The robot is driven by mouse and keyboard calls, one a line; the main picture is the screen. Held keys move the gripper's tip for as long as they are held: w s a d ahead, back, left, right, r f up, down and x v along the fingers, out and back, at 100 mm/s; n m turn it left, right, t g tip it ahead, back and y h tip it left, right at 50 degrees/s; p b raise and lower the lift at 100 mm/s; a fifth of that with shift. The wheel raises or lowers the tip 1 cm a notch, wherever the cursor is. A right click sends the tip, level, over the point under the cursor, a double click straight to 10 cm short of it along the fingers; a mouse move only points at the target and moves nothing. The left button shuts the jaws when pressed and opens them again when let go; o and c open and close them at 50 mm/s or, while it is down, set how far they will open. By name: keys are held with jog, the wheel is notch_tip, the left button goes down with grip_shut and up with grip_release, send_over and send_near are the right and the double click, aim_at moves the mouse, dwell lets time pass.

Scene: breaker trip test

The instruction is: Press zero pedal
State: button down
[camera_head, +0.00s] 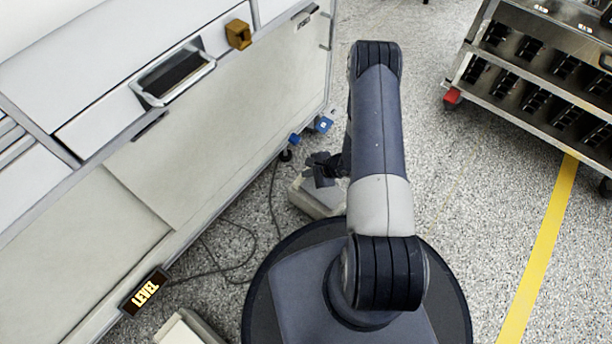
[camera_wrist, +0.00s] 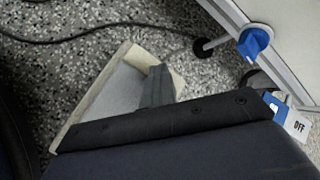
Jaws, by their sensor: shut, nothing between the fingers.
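A floor pedal (camera_head: 316,200) with a pale cream housing sits beside the cabinet, just left of my arm. In the wrist view the pedal (camera_wrist: 108,98) shows a cream rim and a grey sloping plate, partly hidden by my gripper. My gripper (camera_head: 322,172) is shut and empty, over the far part of this pedal; its fingers (camera_wrist: 158,86) overlap the plate in the wrist view. I cannot tell whether they touch it. A second pale pedal-like box (camera_head: 188,330) is cut off at the bottom edge. No label tells me which is the zero pedal.
A white cabinet (camera_head: 225,130) stands on the left, with a lit display (camera_head: 145,292) at its base. Blue parts (camera_head: 323,125) and an OFF tag (camera_wrist: 298,126) are near its foot. Cables (camera_head: 225,265) lie on the floor. A metal rack (camera_head: 540,75) stands right; speckled floor is clear between.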

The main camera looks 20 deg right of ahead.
jog(key=shift+s+d+f, duration=0.1)
jog(key=shift+s+f, duration=0.35)
jog(key=shift+s+r+p, duration=0.1)
jog(key=shift+r+p, duration=0.4)
jog(key=shift+r, duration=0.65)
jog(key=shift+w+r, duration=0.15)
jog(key=shift+w, duration=0.05)
jog(key=shift+r+p, duration=0.25)
jog(key=shift+p, duration=0.1)
jog(key=shift+w+a+r+p, duration=0.15)
jog(key=shift+r+p, duration=0.35)
jog(key=shift+r, duration=0.6)
jog(key=shift+w+a+r+p, duration=0.1)
jog(key=shift+r+p, duration=0.35)
jog(key=shift+r, duration=0.65)
jog(key=shift+f, duration=0.1)
